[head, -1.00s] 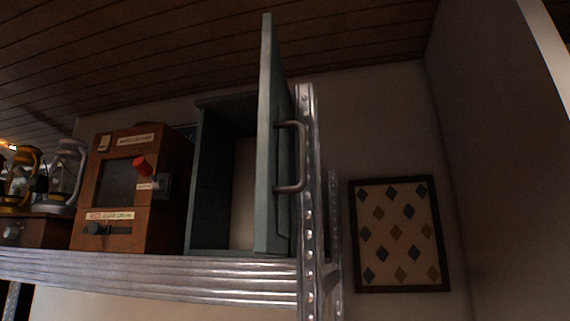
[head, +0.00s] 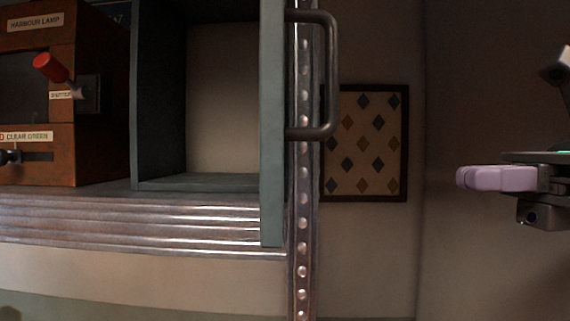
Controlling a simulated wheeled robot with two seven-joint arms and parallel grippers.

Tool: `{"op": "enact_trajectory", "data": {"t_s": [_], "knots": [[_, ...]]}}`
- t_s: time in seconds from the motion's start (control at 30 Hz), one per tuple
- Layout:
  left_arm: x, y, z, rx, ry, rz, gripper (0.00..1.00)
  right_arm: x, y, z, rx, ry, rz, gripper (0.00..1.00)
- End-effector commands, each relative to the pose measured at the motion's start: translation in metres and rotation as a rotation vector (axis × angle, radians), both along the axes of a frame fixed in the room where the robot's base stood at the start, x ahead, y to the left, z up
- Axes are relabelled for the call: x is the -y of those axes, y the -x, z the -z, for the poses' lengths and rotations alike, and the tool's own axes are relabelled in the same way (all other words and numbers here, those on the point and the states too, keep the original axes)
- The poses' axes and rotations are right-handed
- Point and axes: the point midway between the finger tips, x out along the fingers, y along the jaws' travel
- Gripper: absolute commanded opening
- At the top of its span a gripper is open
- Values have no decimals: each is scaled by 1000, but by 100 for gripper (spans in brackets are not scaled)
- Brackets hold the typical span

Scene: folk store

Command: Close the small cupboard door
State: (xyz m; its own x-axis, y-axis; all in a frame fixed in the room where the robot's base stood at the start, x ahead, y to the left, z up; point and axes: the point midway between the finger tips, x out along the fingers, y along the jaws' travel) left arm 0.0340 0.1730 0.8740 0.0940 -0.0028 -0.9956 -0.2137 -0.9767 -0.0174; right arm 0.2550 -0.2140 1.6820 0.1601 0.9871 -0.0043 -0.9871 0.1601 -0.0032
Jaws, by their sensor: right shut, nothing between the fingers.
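The small cupboard (head: 158,95) stands on a metal shelf, its inside visible and empty in the part that shows. Its grey-green door (head: 272,120) is open and seen nearly edge-on, sticking out toward me at the cupboard's right side. A dark bar handle (head: 330,75) is on the door's right face. My right gripper (head: 462,178) is at the right edge, with pale purple fingers shut and empty, pointing left. It is well apart from the door and handle. My left gripper is not in view.
A brown wooden box labelled Harbour Lamp (head: 90,120), with a red-knobbed lever, stands left of the cupboard. The metal shelf (head: 130,220) ends at a perforated post (head: 303,220) behind the door. A framed diamond-pattern picture (head: 405,150) hangs on the wall. Room between handle and gripper looks free.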

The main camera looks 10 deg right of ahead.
Motion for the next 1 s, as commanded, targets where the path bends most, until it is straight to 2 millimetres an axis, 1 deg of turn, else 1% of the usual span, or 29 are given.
{"op": "enact_trajectory", "data": {"t_s": [0.07, 0.17, 0.4, 0.6, 0.7, 0.8, 1.0], "knots": [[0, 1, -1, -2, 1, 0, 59, -8, -1, 1, 3, 7, 0, 0], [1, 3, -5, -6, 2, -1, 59, -27, -4, 1, 1, 3, -5, 0], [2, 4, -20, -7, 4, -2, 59, -80, -12, -1, -1, -1, -8, 0], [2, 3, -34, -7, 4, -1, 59, -117, -18, -2, -2, -2, -8, 0], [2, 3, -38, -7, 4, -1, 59, -128, -20, -1, -4, -3, -7, 0], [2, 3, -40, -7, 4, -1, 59, -134, -22, 0, -4, -4, -5, 0], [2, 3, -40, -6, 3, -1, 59, -136, -22, 2, -3, -4, -5, 0]]}}
